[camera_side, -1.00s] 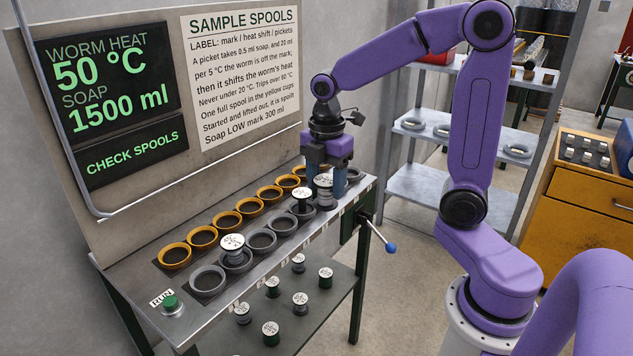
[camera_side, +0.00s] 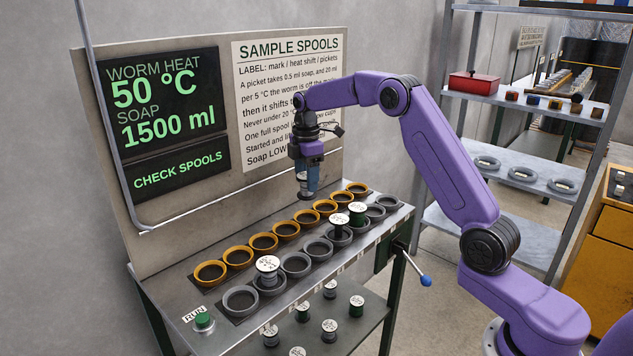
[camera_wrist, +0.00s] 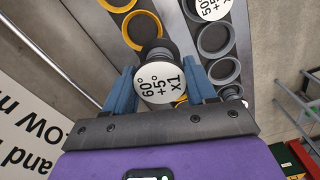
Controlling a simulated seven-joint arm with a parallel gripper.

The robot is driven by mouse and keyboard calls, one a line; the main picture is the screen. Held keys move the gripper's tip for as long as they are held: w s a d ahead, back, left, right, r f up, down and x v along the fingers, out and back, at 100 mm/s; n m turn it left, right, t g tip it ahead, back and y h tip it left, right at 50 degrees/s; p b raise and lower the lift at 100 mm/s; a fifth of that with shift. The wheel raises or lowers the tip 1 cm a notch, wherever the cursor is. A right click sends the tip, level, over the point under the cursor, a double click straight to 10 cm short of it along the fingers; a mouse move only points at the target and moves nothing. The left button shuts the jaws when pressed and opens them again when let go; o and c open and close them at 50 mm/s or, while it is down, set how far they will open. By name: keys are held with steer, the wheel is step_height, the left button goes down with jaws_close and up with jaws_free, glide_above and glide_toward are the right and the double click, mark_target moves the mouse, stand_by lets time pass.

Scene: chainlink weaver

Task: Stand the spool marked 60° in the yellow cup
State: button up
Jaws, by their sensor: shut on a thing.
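My gripper (camera_side: 306,178) is shut on the spool marked 60° (camera_wrist: 160,82), whose white top also reads +5° and x1. In the side view the held spool (camera_side: 304,194) is a small dark shape below the fingers, upright and raised over the bench. It hangs near the middle of the row of yellow cups (camera_side: 286,231); its exact position over any cup is hard to tell. In the wrist view a yellow cup (camera_wrist: 141,30) lies just beyond the spool, and another is partly hidden behind it. The yellow cups whose insides show look empty.
Grey cups (camera_side: 296,264) run in front of the yellow row. A sign panel (camera_side: 285,65) rises behind. A green RUN button (camera_side: 203,319) and a blue-knobbed lever (camera_side: 425,280) sit at the ends.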

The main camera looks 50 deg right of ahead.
steer(key=shift+m, duration=0.3)
steer(key=shift+w+d+f, duration=0.4)
steer(key=shift+f, duration=0.8)
steer(key=shift+w+d+f, duration=0.35)
steer(key=shift+w+f, duration=0.1)
steer(key=shift+f, duration=0.8)
steer(key=shift+w+d+f, duration=0.4)
steer(key=shift+f, duration=0.8)
steer(key=shift+f, duration=0.15)
steer(key=shift+f, duration=0.7)
steer(key=shift+f, duration=0.15)
steer(key=shift+f, duration=0.3)
steer(key=o, duration=1.2)
